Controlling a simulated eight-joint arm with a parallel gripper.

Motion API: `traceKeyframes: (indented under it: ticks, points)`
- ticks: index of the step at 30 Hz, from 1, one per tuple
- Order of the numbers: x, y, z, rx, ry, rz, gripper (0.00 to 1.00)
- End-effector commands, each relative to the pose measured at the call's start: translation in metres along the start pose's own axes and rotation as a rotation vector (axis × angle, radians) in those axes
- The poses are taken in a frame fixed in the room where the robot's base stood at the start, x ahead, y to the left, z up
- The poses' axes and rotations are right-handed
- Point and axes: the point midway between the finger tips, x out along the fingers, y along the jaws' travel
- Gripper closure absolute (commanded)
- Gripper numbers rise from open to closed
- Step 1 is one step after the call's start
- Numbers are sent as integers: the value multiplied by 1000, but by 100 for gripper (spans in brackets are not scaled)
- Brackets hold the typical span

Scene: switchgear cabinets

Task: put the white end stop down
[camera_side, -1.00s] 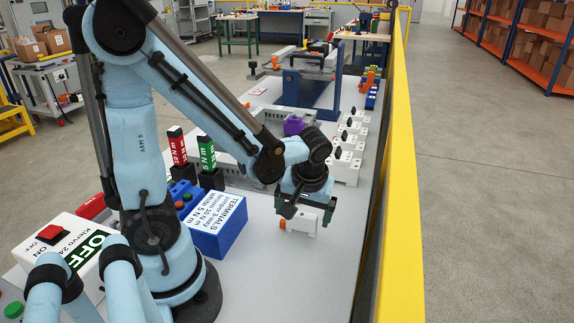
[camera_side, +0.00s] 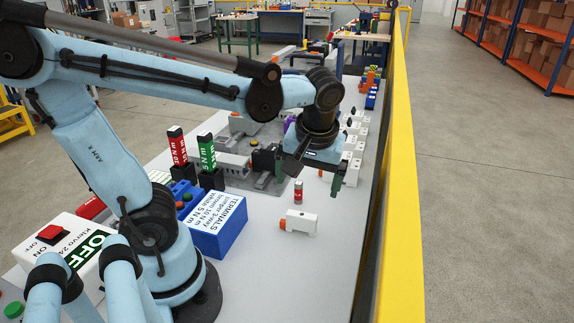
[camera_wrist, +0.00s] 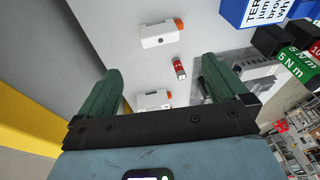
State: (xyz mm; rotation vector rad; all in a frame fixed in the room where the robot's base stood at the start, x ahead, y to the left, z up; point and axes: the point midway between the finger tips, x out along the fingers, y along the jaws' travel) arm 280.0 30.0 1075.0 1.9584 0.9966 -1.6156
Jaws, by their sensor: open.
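The white end stop (camera_side: 302,221), a white block with an orange end, lies on the grey bench top in the side view. In the wrist view it appears to be the upper white block (camera_wrist: 157,36). My gripper (camera_side: 309,172) is raised above the bench, behind the end stop and clear of it. Its green fingers are spread wide in the wrist view (camera_wrist: 168,85), with nothing held between them. A second white block with an orange end (camera_wrist: 150,101) shows between the fingers, below them on the bench.
The blue TERMINALS box (camera_side: 218,228) and the green 5 N m tool (camera_side: 207,153) are to the left. A yellow rail (camera_side: 398,200) runs along the right.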

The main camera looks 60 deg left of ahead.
Motion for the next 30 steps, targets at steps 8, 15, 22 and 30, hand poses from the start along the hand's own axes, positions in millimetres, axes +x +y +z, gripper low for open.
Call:
traceKeyframes:
  ticks: [8, 15, 22, 30]
  points:
    - [0, 6, 8, 216, 55, 159, 0]
    - [1, 21, 16, 577, 271, 399, 0]
    - [-2, 28, 16, 715, 400, 466, 0]
    - [-2, 28, 16, 721, 405, 466, 0]
